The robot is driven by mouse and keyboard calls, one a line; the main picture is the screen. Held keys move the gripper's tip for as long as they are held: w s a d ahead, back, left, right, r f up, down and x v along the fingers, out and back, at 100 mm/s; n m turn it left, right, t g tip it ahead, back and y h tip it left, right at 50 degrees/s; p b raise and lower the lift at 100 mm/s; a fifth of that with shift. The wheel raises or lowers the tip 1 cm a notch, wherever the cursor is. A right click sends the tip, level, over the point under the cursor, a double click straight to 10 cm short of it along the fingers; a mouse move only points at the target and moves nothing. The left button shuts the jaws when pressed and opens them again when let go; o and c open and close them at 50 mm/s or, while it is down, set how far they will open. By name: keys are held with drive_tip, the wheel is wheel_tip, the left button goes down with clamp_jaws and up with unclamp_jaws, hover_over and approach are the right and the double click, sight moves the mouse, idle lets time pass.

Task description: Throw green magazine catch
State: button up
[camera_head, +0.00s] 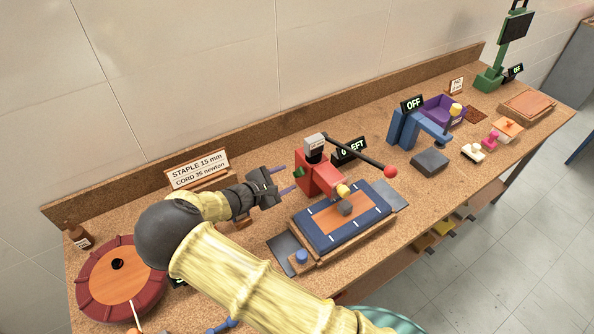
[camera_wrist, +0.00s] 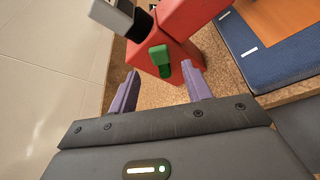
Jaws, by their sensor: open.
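The green magazine catch (camera_wrist: 160,58) sticks out from the end of the red stapler body (camera_wrist: 185,20) in the wrist view. It shows as a small green bit (camera_head: 298,171) on the red machine's left end in the head view. My gripper (camera_wrist: 160,75) is open, its two purple fingers apart, with the catch just beyond and between the fingertips. No contact with the catch can be made out. In the head view my gripper (camera_head: 286,180) comes from the left, level with the catch. The red machine (camera_head: 318,178) has a long black lever with a red knob (camera_head: 390,172).
A blue padded board with an orange panel (camera_head: 340,221) lies in front of the red machine. A sign reading STAPLE 15 mm, CORD 35 newton (camera_head: 198,168) stands at the back wall. A round red seat (camera_head: 100,285) is at left. A blue press (camera_head: 405,130) stands to the right.

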sight(299, 172)
drive_tip(key=p+x, duration=0.1)
drive_tip(key=x, duration=0.5)
drive_tip(key=shift+f, duration=0.1)
drive_tip(key=c, duration=1)
